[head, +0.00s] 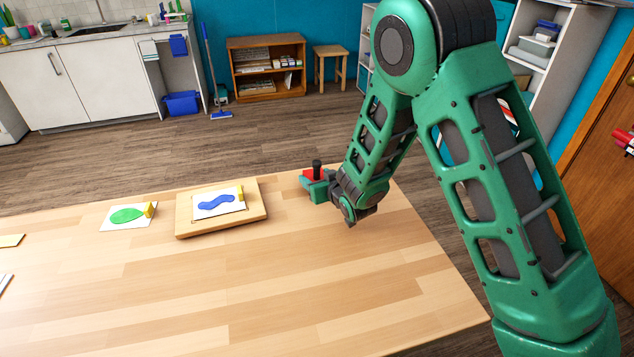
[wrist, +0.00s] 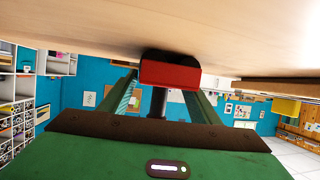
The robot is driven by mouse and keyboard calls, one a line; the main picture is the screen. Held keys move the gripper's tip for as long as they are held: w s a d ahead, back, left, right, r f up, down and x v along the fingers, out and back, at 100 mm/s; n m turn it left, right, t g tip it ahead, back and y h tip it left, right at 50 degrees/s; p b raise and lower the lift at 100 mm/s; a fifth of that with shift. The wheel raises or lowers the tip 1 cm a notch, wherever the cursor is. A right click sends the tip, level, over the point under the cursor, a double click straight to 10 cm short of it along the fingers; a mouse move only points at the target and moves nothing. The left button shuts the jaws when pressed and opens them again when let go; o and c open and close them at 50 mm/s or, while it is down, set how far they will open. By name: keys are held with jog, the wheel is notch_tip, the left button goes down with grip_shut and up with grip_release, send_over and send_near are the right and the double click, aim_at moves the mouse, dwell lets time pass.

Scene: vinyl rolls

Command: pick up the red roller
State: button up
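The red roller (head: 314,173), a red block with a black upright handle, stands near the far right edge of the table. In the wrist view the red roller (wrist: 170,75) shows close up, its black underside at the tabletop and its dark handle pointing toward my palm. My gripper (head: 317,186) is low over the table at the roller. In the wrist view the green fingers of my gripper (wrist: 162,92) are spread, one on each side of the roller's handle, with gaps visible. Whether a finger touches the roller cannot be told.
Left of the roller, a wooden board (head: 250,224) carries a card with a blue wavy shape (head: 214,206) and a yellow piece. Farther left lies a card with a green oval (head: 126,215). The front of the wooden table (head: 250,300) is clear.

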aim_at(319, 168)
jog(key=shift+r, duration=0.3)
jog(key=c, duration=0.3)
notch_tip(319, 168, up, 3)
jog(key=shift+r, duration=0.1)
jog(key=shift+c, duration=0.2)
jog(key=s+a+r, duration=0.6)
jog(key=a+r, duration=0.1)
jog(key=a, duration=0.2)
jog(key=shift+s+a, duration=0.25)
jog(key=shift+a, duration=0.1)
jog(key=shift+r, duration=0.1)
jog(key=o, duration=0.4)
jog(key=c, duration=0.5)
